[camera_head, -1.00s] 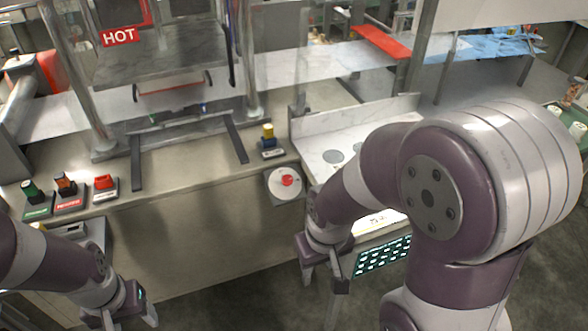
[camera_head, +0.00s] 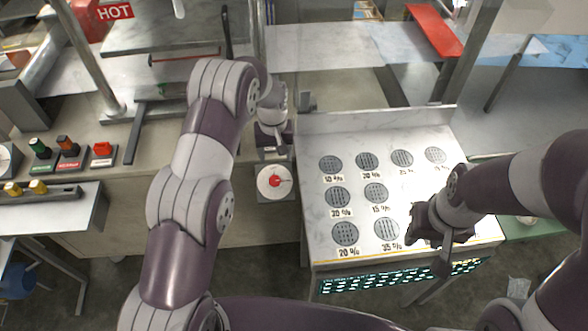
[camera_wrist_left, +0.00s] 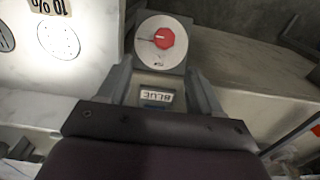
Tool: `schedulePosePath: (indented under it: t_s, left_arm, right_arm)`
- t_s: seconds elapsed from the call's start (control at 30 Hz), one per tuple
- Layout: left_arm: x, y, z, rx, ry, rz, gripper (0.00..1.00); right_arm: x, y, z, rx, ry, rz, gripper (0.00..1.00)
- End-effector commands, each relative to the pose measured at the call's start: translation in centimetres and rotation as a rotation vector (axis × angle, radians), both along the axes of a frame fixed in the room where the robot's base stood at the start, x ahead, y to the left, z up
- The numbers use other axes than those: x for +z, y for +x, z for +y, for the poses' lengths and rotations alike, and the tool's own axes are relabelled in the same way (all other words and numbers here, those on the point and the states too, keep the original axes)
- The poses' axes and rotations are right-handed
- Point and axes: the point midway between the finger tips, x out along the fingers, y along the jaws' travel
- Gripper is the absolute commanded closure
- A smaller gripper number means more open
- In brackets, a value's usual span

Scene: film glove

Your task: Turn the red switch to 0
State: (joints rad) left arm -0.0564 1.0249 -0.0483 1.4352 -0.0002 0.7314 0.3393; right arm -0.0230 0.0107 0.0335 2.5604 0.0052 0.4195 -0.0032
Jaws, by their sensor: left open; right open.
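The red switch (camera_head: 274,181) is a red knob on a round white dial, on the counter front left of the perforated panel. The dial's markings are too small to read. My left gripper (camera_head: 273,142) is open just behind the dial in the head view. In the left wrist view its fingers (camera_wrist_left: 160,80) stand either side of a plate labelled BLUE, short of the dial. My right gripper (camera_head: 438,255) is open over the panel's right front.
Green, orange and red controls (camera_head: 102,149) stand on the counter at left. A white panel (camera_head: 315,230) with several round grilles lies right of the dial. A HOT-labelled press (camera_head: 150,35) stands behind. A yellow-knobbed box (camera_head: 60,189) is at far left.

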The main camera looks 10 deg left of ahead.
Motion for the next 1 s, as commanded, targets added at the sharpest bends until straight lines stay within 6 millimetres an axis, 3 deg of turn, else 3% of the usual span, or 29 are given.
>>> schedulePosePath:
  t_s: [0.2, 0.4, 0.6, 0.83, 0.87, 1.0]
  left_arm:
    - [-5.2, -0.2, 0.0, -0.001, 0.001, 0.003, 0.35]
    - [-9.3, -0.1, 0.1, -0.002, 0.001, 0.000, 0.35]
    - [-11.0, -0.1, 0.1, -0.002, 0.001, -0.002, 0.35]
    - [-11.2, 0.0, 0.1, -0.002, 0.001, -0.003, 0.35]
    - [-11.2, 0.0, 0.1, -0.002, 0.001, -0.003, 0.38]
    - [-11.2, 0.0, 0.0, -0.002, 0.001, -0.003, 0.84]
  right_arm:
    - [2.2, 0.0, 0.0, 0.000, 0.000, -0.001, 0.57]
    - [3.2, 0.0, 0.0, 0.000, 0.000, -0.001, 0.57]
    - [3.4, 0.0, 0.0, 0.000, 0.000, -0.001, 0.57]
    - [3.3, 0.0, 0.0, 0.000, 0.000, -0.001, 0.57]
    - [3.3, 0.0, 0.0, 0.000, 0.000, -0.001, 0.57]
    - [3.3, 0.0, 0.0, 0.000, 0.000, -0.001, 0.57]
